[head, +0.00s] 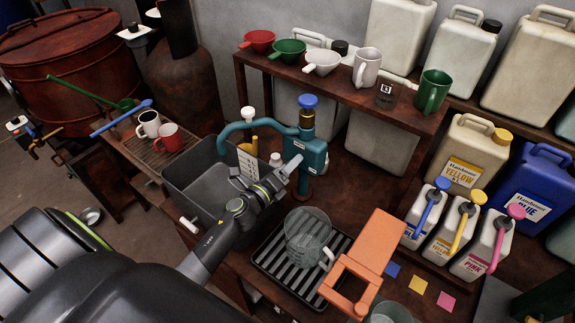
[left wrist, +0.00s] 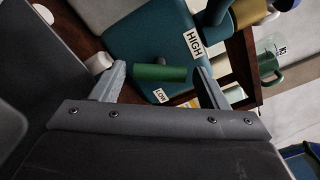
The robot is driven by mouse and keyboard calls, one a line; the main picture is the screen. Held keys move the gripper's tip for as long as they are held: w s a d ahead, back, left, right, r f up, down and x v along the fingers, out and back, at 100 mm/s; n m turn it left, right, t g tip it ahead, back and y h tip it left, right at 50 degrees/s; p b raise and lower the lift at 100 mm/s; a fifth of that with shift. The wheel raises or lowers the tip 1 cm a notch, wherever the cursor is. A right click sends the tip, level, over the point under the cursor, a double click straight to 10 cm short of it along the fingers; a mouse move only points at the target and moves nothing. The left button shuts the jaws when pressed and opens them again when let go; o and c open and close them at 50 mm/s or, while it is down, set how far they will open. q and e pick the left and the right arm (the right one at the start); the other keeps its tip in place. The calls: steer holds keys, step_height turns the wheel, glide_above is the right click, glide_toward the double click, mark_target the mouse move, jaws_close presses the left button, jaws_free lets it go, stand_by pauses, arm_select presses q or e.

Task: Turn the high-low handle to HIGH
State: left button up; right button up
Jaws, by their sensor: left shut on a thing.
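A teal tap unit (head: 313,155) with a blue knob on top and a curved spout stands behind the grey basin in the head view. The left wrist view shows its teal body (left wrist: 135,38) close up, with a HIGH label (left wrist: 194,43) and a LOW label (left wrist: 160,95). The green high-low handle (left wrist: 158,73) lies between these labels, crosswise between my fingers. My left gripper (head: 287,172) is at the front of the unit, shut on the handle; it also shows in the left wrist view (left wrist: 162,84). In the head view my gripper hides the handle. My right gripper is not in view.
A grey basin (head: 190,180) lies left of the tap unit. A shelf (head: 400,113) with mugs rises behind. Several jugs with pumps stand right.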

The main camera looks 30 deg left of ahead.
arm_select(q)
steer(key=shift+f+n+p, duration=0.1)
steer(key=shift+n+p, duration=0.75)
steer(key=shift+n, duration=2.45)
steer(key=o, duration=1)
steer(key=shift+c, duration=0.2)
steer(key=shift+s, duration=0.15)
steer(key=s+a+b, duration=0.2)
steer(key=s+b, duration=0.2)
steer(key=s, duration=1.3)
steer(key=shift+a+b, duration=0.25)
steer(key=shift+b, duration=0.15)
